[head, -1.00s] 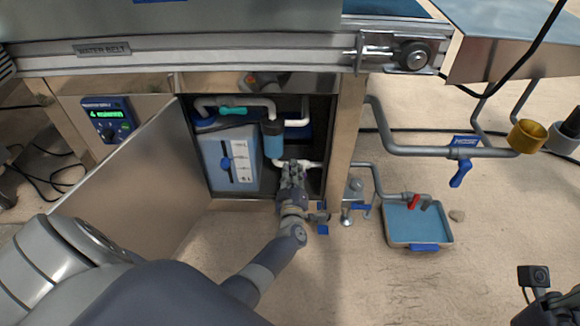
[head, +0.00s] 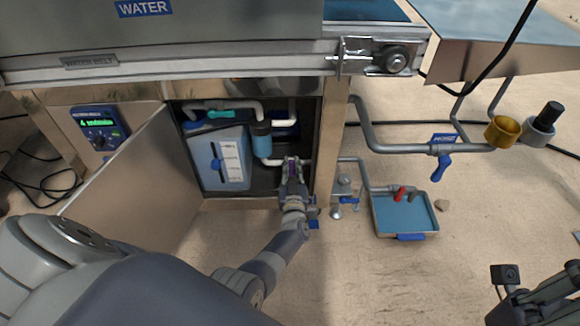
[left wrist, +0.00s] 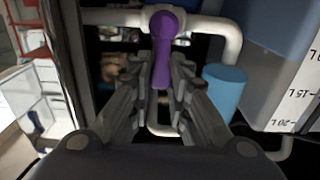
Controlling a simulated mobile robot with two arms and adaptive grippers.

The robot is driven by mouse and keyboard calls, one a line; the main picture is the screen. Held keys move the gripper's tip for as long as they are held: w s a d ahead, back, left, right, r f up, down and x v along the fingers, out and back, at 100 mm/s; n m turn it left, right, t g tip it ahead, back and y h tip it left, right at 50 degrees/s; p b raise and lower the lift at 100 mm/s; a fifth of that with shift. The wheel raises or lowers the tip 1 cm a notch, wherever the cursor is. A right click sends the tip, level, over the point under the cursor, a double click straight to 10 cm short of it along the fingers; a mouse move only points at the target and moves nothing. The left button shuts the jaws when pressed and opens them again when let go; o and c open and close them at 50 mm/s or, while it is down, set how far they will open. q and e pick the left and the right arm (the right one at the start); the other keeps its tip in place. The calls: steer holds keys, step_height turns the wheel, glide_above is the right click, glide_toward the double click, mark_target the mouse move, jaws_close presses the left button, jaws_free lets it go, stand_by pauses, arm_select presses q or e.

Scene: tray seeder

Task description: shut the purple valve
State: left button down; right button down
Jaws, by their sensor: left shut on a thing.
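The purple valve (left wrist: 163,22) sits on a white horizontal pipe in the left wrist view. Its handle (left wrist: 162,70) hangs down, crosswise to the pipe, between my left fingers. My left gripper (left wrist: 160,82) is shut on this handle. In the head view my left gripper (head: 292,164) reaches into the open cabinet under the bench, at the white pipe, and mostly hides the purple valve. My right gripper (head: 548,298) shows only partly at the bottom right of the head view, far from the valve; its jaws are unclear.
The cabinet holds a blue-white tank (head: 229,165), a blue filter cylinder (head: 262,138) and a teal valve handle (head: 220,114). The cabinet door (head: 135,170) stands open at the left. A steel post (head: 327,140) is close right; beyond it are a blue-handled valve (head: 441,167) and a tray (head: 402,236).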

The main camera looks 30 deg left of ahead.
arm_select(q)
steer(key=shift+d, duration=0.1)
stand_by(0.4)
steer(key=c, duration=1.5)
jaws_free()
